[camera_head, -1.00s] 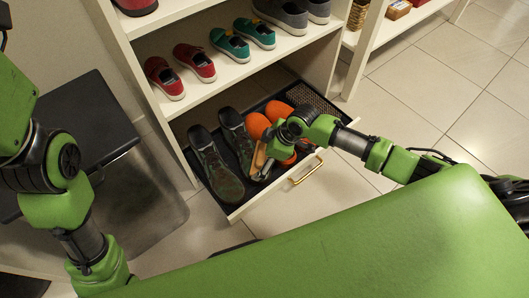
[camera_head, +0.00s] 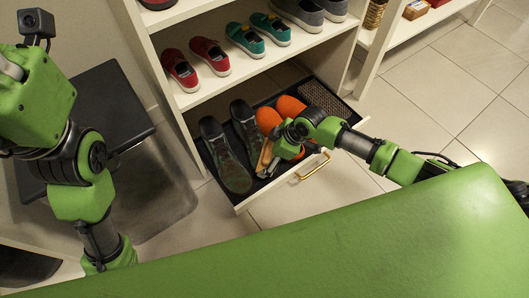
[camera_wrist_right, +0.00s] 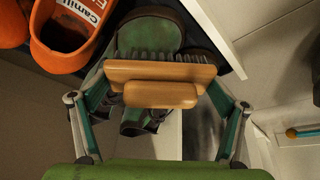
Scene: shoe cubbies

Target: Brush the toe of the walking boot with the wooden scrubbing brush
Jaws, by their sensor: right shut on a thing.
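A pair of dark green walking boots, one at left (camera_head: 228,160) and one at right (camera_head: 246,128), lies in the open drawer (camera_head: 262,196). My right gripper (camera_head: 270,157) is at the right boot's front end, beside the orange clogs. It is shut on the wooden scrubbing brush (camera_head: 264,158), which also shows in the right wrist view (camera_wrist_right: 160,88) crosswise between the fingers. The dark bristles face a green, rounded boot end (camera_wrist_right: 150,34) and overlap it in the picture. I cannot tell whether they touch it. My left arm shows at the left, but its fingers are out of view.
Orange clogs (camera_head: 290,106) sit beside the boots, with a woven mat (camera_head: 327,98) at the drawer's right end. The drawer front has a brass handle (camera_head: 313,166). Shelves with red, teal and grey shoes stand above. A dark bench (camera_head: 110,112) is at left; tiled floor is clear at right.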

